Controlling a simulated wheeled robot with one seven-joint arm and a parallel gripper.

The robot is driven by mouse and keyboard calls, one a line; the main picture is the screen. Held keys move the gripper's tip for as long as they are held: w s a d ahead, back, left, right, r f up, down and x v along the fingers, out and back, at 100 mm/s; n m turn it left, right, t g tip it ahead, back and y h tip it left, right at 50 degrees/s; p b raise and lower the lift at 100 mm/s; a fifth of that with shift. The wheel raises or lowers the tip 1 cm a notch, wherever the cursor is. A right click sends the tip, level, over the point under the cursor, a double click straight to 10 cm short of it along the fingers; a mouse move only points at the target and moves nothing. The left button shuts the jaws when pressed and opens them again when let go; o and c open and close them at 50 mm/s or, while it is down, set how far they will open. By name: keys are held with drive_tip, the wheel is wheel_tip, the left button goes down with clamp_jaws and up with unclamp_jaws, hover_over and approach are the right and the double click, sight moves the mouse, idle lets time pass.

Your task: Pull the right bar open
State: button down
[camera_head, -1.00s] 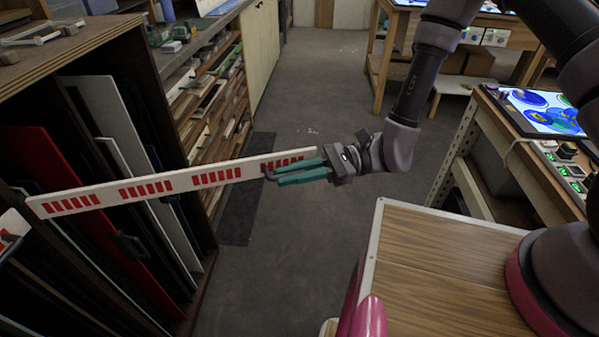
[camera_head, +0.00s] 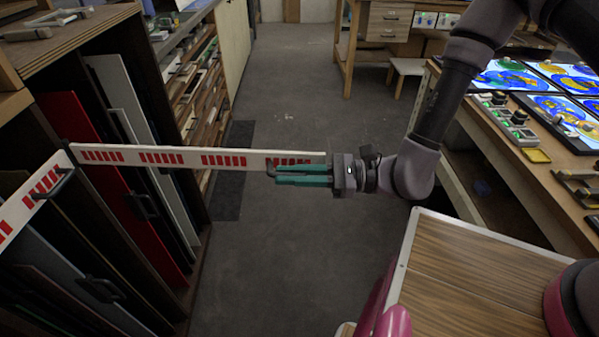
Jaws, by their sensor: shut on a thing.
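The right bar (camera_head: 190,158) is a long white board with groups of red stripes. It juts out from the rack front at the left and reaches across the aisle. My gripper (camera_head: 277,174) has green fingers and is shut on the bar's handle near its free right end. The handle is mostly hidden by the fingers. A second white bar with red stripes (camera_head: 22,210) lies across the rack at the far left, with a dark handle (camera_head: 52,184) on it.
The rack (camera_head: 165,100) holds upright panels, including a red one (camera_head: 110,185) and a pale one (camera_head: 135,125). Grey floor (camera_head: 290,110) is clear in the middle. A workbench (camera_head: 545,150) with painted glass stands at the right. My wooden-topped base is at the lower right.

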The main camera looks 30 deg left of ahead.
drive_tip(key=shift+s+d, duration=0.1)
drive_tip(key=shift+s, duration=0.2)
drive_tip(key=c, duration=1.2)
unclamp_jaws()
drive_tip(key=shift+o, duration=0.2)
drive_tip(key=v, duration=1)
drive_tip(key=shift+w+d, duration=0.2)
drive_tip(key=shift+d, duration=0.15)
